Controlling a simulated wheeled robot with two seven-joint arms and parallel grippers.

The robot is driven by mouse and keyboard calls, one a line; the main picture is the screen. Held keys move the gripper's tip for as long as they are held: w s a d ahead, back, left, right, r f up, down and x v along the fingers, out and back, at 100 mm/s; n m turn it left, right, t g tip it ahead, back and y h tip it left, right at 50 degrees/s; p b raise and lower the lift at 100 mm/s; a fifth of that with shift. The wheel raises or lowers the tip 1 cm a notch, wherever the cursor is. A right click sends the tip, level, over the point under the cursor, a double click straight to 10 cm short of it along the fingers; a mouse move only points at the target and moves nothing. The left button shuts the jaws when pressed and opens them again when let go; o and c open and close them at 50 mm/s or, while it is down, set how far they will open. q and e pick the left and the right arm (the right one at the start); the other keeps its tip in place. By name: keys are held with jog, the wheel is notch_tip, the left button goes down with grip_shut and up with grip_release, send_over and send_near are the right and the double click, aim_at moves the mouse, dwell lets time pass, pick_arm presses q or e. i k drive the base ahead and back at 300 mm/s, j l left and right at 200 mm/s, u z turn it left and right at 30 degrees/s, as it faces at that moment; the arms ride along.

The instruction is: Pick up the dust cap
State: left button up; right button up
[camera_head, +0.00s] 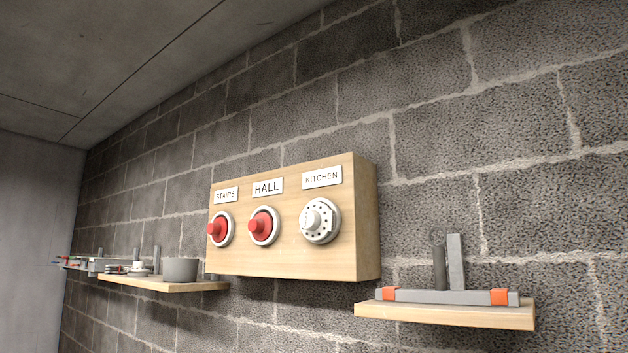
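Two red caps with protruding knobs sit in white rings on a wooden wall box (287,251). One red cap (217,229) is under the STAIRS label, the other red cap (263,226) under the HALL label. Under the KITCHEN label is a white round fitting (320,221) with small dark holes around a white central knob. Small flat pieces, one a white disc (138,272), lie on the left wooden shelf. I cannot tell which of these is the dust cap. Neither of my grippers is in view.
The left shelf (205,286) also holds a grey cup (180,269). A right shelf (440,313) carries a grey bar (448,297) with orange ends and grey uprights. Further left is a grey holder with small coloured items (75,262). The block wall is behind.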

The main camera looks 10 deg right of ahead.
aim_at(218, 230)
jog(key=i+j+z, duration=0.15)
jog(key=j, duration=0.2)
jog(key=i+j+z, duration=0.1)
jog(key=j, duration=0.25)
jog(key=i+j+z, duration=0.15)
jog(key=j, duration=0.2)
jog(key=i+j+z, duration=0.1)
jog(key=j, duration=0.3)
